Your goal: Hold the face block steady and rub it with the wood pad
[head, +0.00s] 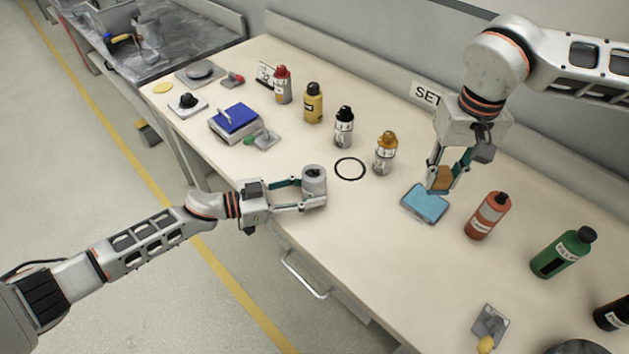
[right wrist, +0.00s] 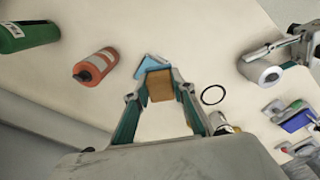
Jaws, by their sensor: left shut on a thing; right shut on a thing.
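The face block, a grey cylinder (head: 314,177) with a dark mark in its top, stands upright near the table's front edge. My left gripper (head: 308,194) is shut on it from the side. It also shows in the right wrist view (right wrist: 270,76) at the right. The wood pad (head: 439,181), a small brown block, is in my right gripper (head: 446,177), which is shut on it. The pad shows between the fingers in the right wrist view (right wrist: 160,87). It is at a light blue square (head: 425,206) on the table; I cannot tell whether they touch.
A black ring (head: 350,168) lies on the table between the two grippers. A red-brown bottle (head: 488,215) and a green bottle (head: 563,253) are at the right. The front middle table is clear.

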